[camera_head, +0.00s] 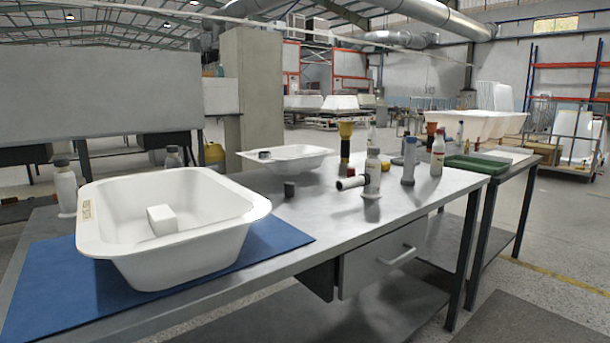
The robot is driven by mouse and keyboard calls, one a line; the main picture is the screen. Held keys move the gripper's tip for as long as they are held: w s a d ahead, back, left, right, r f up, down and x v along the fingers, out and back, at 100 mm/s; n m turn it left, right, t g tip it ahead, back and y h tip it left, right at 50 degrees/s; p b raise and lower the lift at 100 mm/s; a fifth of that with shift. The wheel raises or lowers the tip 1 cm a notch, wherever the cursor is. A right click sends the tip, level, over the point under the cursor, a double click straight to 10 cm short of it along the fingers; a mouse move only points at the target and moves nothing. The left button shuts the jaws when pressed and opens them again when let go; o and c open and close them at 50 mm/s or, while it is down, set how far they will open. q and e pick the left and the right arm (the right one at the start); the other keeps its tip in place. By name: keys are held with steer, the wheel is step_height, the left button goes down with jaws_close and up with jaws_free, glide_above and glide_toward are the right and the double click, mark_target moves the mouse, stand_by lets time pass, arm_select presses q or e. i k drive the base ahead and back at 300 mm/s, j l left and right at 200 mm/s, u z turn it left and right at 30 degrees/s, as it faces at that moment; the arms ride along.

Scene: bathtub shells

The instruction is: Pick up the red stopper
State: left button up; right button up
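I cannot make out a thing that is clearly a red stopper. A small dark cylinder (290,188) stands on the grey metal table (325,225), near its middle. An orange-topped dark piece (431,129) stands among bottles at the table's far right side; I cannot tell what it is. Neither of my grippers shows in this view.
A large white tub shell (255,208) holding a white block (162,219) rests on a blue mat (270,244). Bottles stand left and right, including a blue-topped one (408,165). A green tray (476,164) lies at the far right. The table's front middle is clear.

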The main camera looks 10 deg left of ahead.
mark_target(351, 170)
steer(key=i+l+u, duration=0.1)
steer(key=u, duration=0.35)
steer(key=l+u, duration=0.35)
steer(key=u, duration=0.15)
steer(key=i+l+u, duration=0.1)
steer(key=l+u, duration=0.2)
steer(key=u, duration=0.15)
steer(key=l+u, duration=0.25)
steer(key=u, duration=0.2)
